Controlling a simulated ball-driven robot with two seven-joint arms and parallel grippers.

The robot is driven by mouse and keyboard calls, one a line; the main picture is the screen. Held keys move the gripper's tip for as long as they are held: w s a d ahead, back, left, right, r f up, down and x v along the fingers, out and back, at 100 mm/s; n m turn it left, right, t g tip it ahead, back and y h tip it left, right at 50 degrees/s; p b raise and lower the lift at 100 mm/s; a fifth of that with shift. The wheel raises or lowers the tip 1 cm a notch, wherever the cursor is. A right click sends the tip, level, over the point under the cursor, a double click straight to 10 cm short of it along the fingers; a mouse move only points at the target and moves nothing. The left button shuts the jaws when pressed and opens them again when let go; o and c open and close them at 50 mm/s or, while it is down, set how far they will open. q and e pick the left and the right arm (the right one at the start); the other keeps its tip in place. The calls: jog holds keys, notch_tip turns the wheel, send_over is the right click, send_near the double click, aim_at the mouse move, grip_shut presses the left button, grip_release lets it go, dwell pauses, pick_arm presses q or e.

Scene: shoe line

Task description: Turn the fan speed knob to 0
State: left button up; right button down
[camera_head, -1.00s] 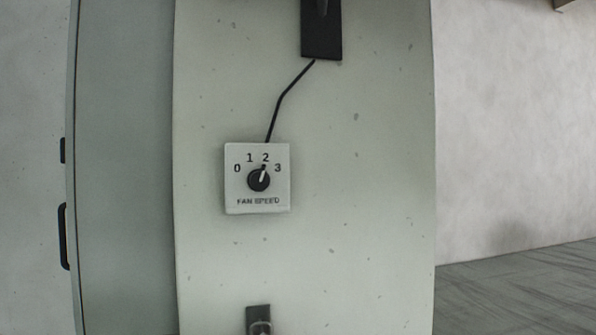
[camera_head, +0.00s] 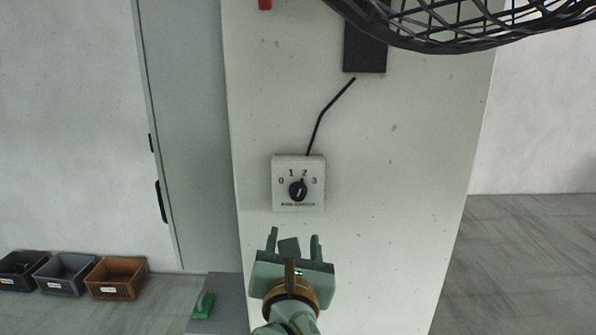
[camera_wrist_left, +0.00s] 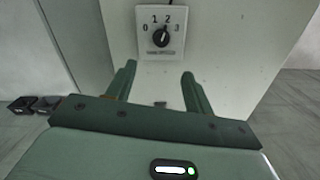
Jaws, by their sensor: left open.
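The fan speed knob (camera_head: 298,191) is a black round dial on a white square plate (camera_head: 283,205) marked 0, 1, 2, 3, mounted on a pale pillar. Its white pointer line points up, toward the 2. The knob also shows in the left wrist view (camera_wrist_left: 161,38), beyond the fingers. My left gripper (camera_head: 294,240) is open and empty, just below the plate in the head view and apart from it. In the left wrist view my gripper's two fingers (camera_wrist_left: 158,82) are spread, with the plate above and between them. My right gripper is not in view.
A black cable (camera_head: 322,120) runs from the plate up to a dark bracket (camera_head: 365,50) under a black wire fan cage (camera_head: 450,25). Open bins, including a brown one (camera_head: 117,290), stand at lower left. Clear floor lies to the right of the pillar (camera_head: 400,200).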

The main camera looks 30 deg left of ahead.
pick_arm(q)
jog(key=b, duration=0.6)
send_near(298, 196)
jog(key=x, duration=0.8)
jog(key=shift+s, duration=0.1)
jog(key=shift+w+a, duration=0.2)
jog(key=shift+w, duration=0.3)
jog(key=shift+w+a, duration=0.1)
jog(key=shift+a, duration=0.05)
jog(key=c, duration=0.8)
jog(key=shift+c, duration=0.8)
